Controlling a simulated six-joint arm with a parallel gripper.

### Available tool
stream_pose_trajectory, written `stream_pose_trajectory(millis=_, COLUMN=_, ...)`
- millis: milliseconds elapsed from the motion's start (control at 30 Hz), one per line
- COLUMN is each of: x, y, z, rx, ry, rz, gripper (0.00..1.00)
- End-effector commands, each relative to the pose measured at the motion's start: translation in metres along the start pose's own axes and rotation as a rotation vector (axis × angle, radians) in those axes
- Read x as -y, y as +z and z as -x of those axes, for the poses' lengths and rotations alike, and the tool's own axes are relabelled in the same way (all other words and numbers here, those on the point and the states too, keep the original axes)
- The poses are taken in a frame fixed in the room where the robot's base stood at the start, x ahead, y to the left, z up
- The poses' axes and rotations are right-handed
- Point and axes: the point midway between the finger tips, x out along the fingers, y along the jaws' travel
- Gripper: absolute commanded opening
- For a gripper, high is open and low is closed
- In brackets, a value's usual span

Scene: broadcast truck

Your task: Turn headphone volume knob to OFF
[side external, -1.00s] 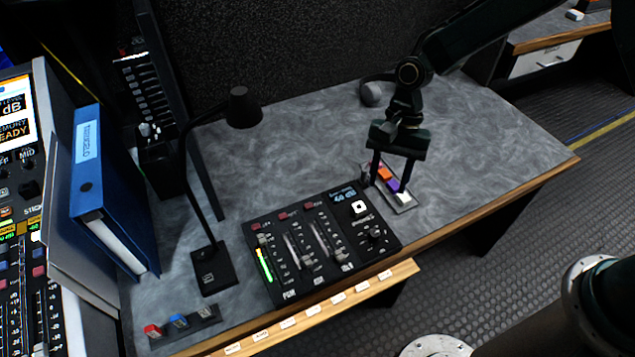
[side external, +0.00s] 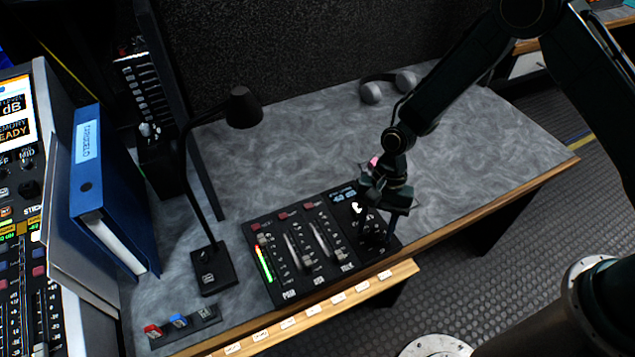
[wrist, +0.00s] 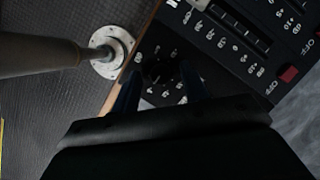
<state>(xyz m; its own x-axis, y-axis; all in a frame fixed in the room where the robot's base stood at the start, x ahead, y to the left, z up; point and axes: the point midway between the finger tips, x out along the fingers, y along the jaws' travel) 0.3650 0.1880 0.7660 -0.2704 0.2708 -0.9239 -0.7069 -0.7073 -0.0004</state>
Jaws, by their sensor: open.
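The dark mixer panel (side external: 275,240) lies on the desk with sliders, red buttons and a green level meter. Its black round knob (wrist: 157,73), ringed by white marks, shows in the wrist view near the panel's corner. My gripper (wrist: 158,88) is open, with one finger on each side of the knob in that view. In the side view my gripper (side external: 374,225) is over the panel's right end and hides most of the knob. I cannot tell whether the fingers touch it or what its pointer reads.
Headphones (side external: 372,92) lie at the back. A strip of coloured switches (side external: 185,326) is at front left. The desk's right side (side external: 480,165) is clear.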

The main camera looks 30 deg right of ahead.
Motion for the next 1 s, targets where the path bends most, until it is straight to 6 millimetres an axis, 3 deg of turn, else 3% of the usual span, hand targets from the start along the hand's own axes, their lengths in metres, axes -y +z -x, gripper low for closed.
stream_pose_trajectory(millis=333, x=0.0001, y=-0.0001, z=-0.0024, rx=-0.001, ry=0.0, rz=0.0, gripper=0.42)
stream_pose_trajectory(millis=500, x=0.0, y=-0.0002, z=-0.0023, rx=0.0, ry=0.0, rz=0.0, gripper=0.09)
stream_pose_trajectory(millis=567, x=0.0, y=-0.0001, z=-0.0023, rx=0.0, ry=0.0, rz=0.0, gripper=0.0)
stream_pose_trajectory(millis=1000, x=0.0004, y=-0.0001, z=-0.0023, rx=0.0, ry=0.024, rz=0.056, gripper=0.0)
